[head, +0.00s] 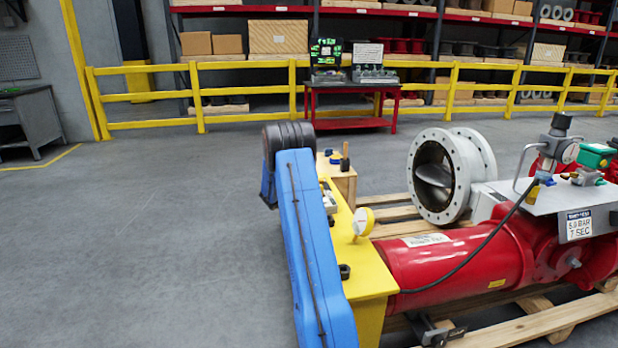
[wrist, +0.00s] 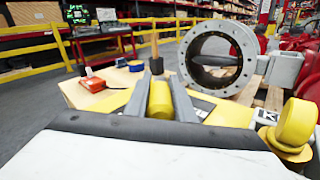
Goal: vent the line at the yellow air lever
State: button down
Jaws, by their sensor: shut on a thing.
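In the wrist view, my gripper (wrist: 158,92) has its two grey fingers on either side of a yellow piece, the yellow air lever (wrist: 160,100), and is shut on it. The lever's lower part is hidden by my wrist. It sits by the yellow end plate (wrist: 230,112) of the red actuator. In the head view, my blue arm reaches over the left edge of the yellow end plate (head: 366,270), and hides the lever and most of the gripper.
A round yellow-rimmed gauge (head: 362,222) stands on the end plate, close to the right of my wrist (wrist: 297,122). A wooden box (head: 340,182) with small tools stands behind. The red actuator (head: 455,268) and flanged valve (head: 436,176) lie right. Floor at left is clear.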

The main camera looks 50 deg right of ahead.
jog(key=shift+w+r, duration=0.1)
jog(key=c, duration=1.5)
grip_release()
jog(key=shift+a, duration=0.15)
jog(key=a, duration=0.5)
jog(key=s+a, duration=0.1)
jog(key=a, duration=0.5)
jog(key=s+a, duration=0.1)
jog(key=a, duration=0.5)
jog(key=shift+s, duration=0.2)
